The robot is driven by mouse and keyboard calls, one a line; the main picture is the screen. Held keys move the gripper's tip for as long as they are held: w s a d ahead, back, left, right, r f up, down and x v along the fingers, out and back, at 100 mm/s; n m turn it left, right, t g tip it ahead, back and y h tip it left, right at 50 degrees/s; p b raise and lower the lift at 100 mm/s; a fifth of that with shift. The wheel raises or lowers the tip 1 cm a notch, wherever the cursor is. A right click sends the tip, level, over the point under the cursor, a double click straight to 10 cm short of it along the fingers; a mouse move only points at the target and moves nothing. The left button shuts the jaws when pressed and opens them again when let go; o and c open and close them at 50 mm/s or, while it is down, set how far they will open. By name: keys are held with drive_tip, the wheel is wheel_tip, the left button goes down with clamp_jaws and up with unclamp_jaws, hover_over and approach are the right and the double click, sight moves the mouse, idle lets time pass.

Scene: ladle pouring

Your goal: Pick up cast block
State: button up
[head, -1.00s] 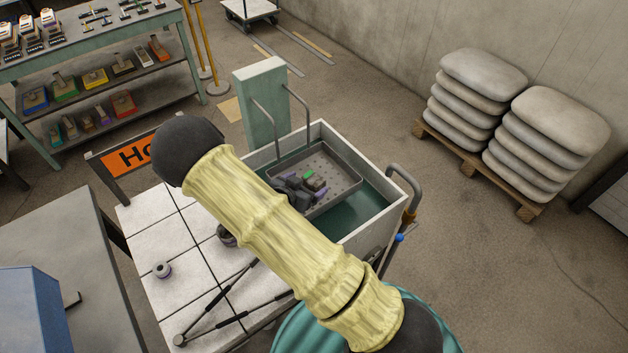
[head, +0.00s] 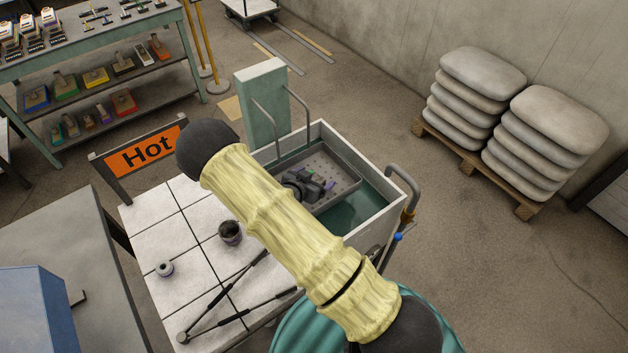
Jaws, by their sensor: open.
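My gripper (head: 316,187) is low over the perforated grey tray (head: 346,178) inside the quench tank (head: 362,226), pointing down. It is dark with small purple and green parts, and its jaws are open. I cannot make out the cast block clearly; the gripper and my yellow-sleeved arm cover the middle and near part of the tray. Whether the jaws are around a block or beside it, I cannot tell.
The tank's pale walls and two bent hanger rods (head: 306,112) stand close around my gripper. On the white tiled table (head: 190,210) are a dark cup (head: 230,232), a small ring-shaped piece (head: 165,268) and long tongs (head: 222,298). An orange "Hot" sign (head: 146,151) stands behind.

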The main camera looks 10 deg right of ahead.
sight(314, 179)
idle(0.3)
drive_tip(key=c, duration=1.4)
drive_tip(key=shift+o, duration=0.3)
wheel_tip(314, 179, up, 10)
drive_tip(key=shift+b, duration=0.45)
